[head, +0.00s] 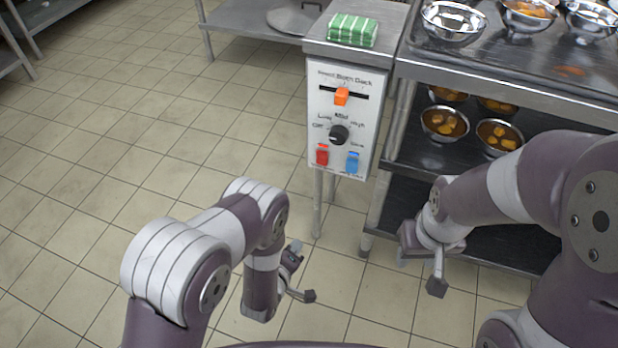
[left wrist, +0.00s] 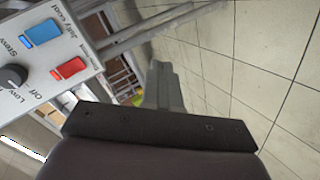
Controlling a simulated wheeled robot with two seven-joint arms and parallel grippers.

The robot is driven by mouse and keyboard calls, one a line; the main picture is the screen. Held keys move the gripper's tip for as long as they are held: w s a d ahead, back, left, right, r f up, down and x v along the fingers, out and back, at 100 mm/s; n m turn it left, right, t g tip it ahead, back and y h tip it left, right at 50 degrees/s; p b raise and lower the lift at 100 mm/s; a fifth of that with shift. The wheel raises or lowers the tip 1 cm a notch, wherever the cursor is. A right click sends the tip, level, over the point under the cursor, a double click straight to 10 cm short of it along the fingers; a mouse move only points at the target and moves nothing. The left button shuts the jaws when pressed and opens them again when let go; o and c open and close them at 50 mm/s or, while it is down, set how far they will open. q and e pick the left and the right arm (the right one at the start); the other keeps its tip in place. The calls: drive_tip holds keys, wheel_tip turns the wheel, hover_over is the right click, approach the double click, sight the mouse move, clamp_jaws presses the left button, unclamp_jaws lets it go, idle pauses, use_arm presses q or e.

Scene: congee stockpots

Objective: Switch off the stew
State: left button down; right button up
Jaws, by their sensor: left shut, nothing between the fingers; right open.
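A white control panel (head: 328,150) on a post has an orange slider (head: 341,96) at the top and a round black knob (head: 339,134) below it. Off, Low, Mid, High and what reads as Stew ring the knob; I cannot tell its setting. Below are a red switch (head: 322,154) and a blue switch (head: 352,162). In the left wrist view the red (left wrist: 69,69) and blue (left wrist: 42,33) switches lie at upper left. My left gripper (head: 308,296) is shut and empty, below and apart from the panel.
A green striped cloth (head: 352,30) lies on top of the panel's stand. A metal rack (head: 455,75) with bowls of food stands to the right. A pot lid (head: 296,16) sits on a shelf at the back. Tiled floor at left is clear.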

sight(319, 155)
use_arm(q)
drive_tip(key=w+r+n+t+h, duration=0.2)
drive_tip(key=r+n+t, duration=0.3)
drive_tip(key=r, duration=0.6)
drive_tip(key=shift+w+d+n+t, duration=0.25)
drive_tip(key=shift+w+n+t, duration=0.05)
drive_tip(key=shift+w+t, duration=0.35)
use_arm(e)
drive_tip(key=shift+w+a+r, duration=0.2)
drive_tip(key=shift+w+r, duration=0.15)
use_arm(q)
drive_tip(key=shift+r, duration=0.1)
drive_tip(key=b+x, duration=0.2)
drive_tip(key=x, duration=0.4)
drive_tip(key=b+x, duration=0.3)
drive_tip(key=x, duration=0.4)
drive_tip(key=shift+f, duration=0.2)
drive_tip(key=shift+w+d+r, duration=0.15)
drive_tip(key=shift+w+r, duration=0.05)
drive_tip(key=shift+w, duration=0.25)
use_arm(e)
wheel_tip(319, 155, down, 6)
drive_tip(key=shift+r, duration=0.2)
use_arm(q)
drive_tip(key=shift+r, duration=0.1)
